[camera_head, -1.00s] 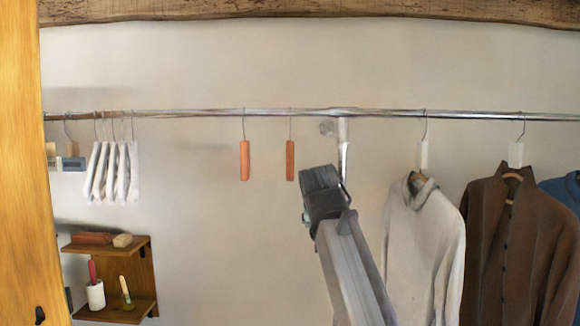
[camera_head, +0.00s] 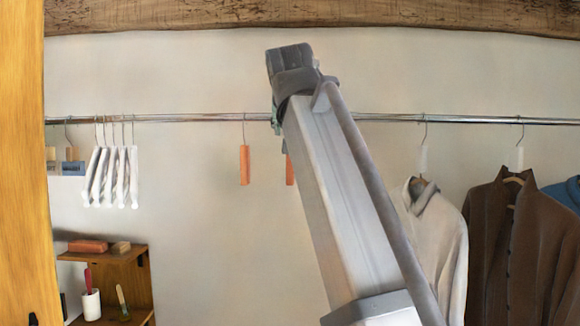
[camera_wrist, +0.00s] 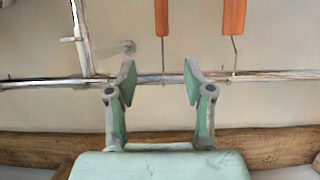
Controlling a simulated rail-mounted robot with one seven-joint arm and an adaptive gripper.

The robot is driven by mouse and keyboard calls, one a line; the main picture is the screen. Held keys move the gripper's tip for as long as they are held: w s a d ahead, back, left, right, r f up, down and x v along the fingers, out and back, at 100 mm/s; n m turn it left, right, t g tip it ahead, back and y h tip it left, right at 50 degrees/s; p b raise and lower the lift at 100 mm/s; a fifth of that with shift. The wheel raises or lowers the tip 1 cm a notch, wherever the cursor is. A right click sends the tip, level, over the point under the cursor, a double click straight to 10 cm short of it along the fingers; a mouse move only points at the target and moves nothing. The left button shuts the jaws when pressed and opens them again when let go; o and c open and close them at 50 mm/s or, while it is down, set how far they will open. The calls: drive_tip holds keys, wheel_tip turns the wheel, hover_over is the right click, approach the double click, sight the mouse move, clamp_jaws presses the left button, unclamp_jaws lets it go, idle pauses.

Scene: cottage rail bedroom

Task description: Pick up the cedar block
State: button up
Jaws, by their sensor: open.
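Two slim orange-red blocks hang from the rail on thin wire hooks; the pictures do not tell which one is the cedar block. The left block (camera_head: 244,165) is in full view, and the right block (camera_head: 290,171) is partly hidden behind my arm. In the wrist view, which is upside down, the right block (camera_wrist: 162,16) lies in line with the gap between my fingers, beyond the tips, and the left block (camera_wrist: 234,16) is off to the right. My gripper (camera_wrist: 160,75) is open and empty, its fingers pointing toward the rail; in the head view it is mostly hidden.
The metal rail (camera_head: 200,118) runs across, with a bracket (camera_wrist: 80,35) beside the blocks. White hangers (camera_head: 115,175) hang at left, a cream garment (camera_head: 435,240) and brown jacket (camera_head: 510,240) at right. A wooden shelf (camera_head: 138,258) holds small items. A beam (camera_head: 200,17) runs above.

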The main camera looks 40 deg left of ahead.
drive_tip(key=p, duration=0.1)
hover_over(289, 171)
drive_tip(key=s+d, duration=0.2)
drive_tip(key=d, duration=0.1)
wheel_tip(289, 171, down, 3)
drive_tip(key=p+x, duration=0.2)
drive_tip(key=x, duration=0.1)
drive_tip(key=p+x, duration=0.1)
drive_tip(key=x, duration=0.1)
drive_tip(key=shift+s+a+r, duration=0.1)
drive_tip(key=shift+a+r, duration=0.25)
drive_tip(key=shift+a, duration=0.1)
drive_tip(key=shift+w+a+f+p, duration=0.25)
drive_tip(key=shift+w+f+p, duration=0.05)
drive_tip(key=shift+w+f, duration=0.05)
drive_tip(key=shift+s, duration=0.1)
clamp_jaws()
